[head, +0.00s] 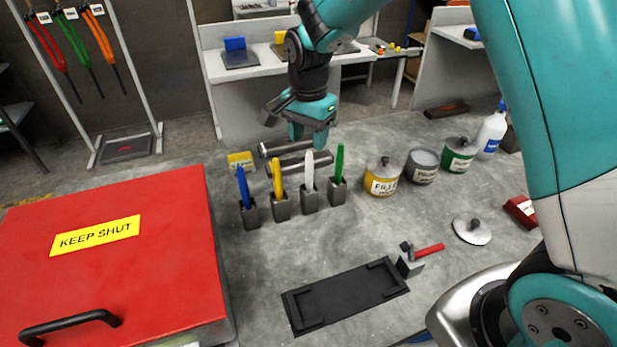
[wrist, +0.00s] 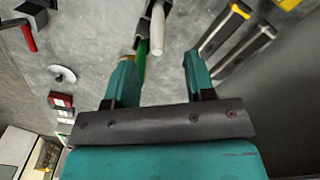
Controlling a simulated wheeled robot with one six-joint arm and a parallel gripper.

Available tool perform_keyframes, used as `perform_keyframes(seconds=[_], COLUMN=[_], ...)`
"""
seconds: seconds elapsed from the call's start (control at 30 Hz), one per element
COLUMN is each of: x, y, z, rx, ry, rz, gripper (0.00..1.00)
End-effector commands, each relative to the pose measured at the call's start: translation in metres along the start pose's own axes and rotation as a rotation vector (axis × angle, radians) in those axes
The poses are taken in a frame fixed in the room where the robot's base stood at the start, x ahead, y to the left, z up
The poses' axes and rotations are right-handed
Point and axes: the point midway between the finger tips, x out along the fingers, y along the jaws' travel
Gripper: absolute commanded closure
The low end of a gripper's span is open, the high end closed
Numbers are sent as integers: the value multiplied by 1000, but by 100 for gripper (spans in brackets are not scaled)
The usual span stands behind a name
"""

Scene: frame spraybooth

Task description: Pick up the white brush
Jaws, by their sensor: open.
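The white brush (head: 309,170) stands upright in a small grey holder (head: 309,200), between the yellow brush (head: 277,178) and the green brush (head: 339,162). A blue brush (head: 242,186) stands at the left end of this row. My gripper (head: 309,138) is open and empty, above and behind the white brush in the head view. In the wrist view the white brush (wrist: 158,28) appears ahead of the open fingers (wrist: 160,74), beyond their tips. The green brush (wrist: 142,52) is close beside it, partly hidden by the left finger.
Grey cylinders (head: 285,147) lie behind the brushes. Paint cans (head: 382,178) stand to the right. A red box marked KEEP SHUT (head: 110,265) fills the left. A black tray (head: 345,297) and red-handled tool (head: 428,249) are in front. The table between is clear.

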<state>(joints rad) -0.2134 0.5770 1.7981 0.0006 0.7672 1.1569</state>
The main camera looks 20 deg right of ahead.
Motion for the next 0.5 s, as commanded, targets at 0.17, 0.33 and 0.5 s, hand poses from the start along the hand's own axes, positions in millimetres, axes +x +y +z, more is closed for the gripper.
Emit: perform_keyframes(seconds=[0.17,0.33,0.5], x=[14,31,57], y=[0,3,3], z=[0,1,1], rx=[-1,-1,-2], ry=[0,-3,-2], rz=[0,5,3], gripper=[50,50,50])
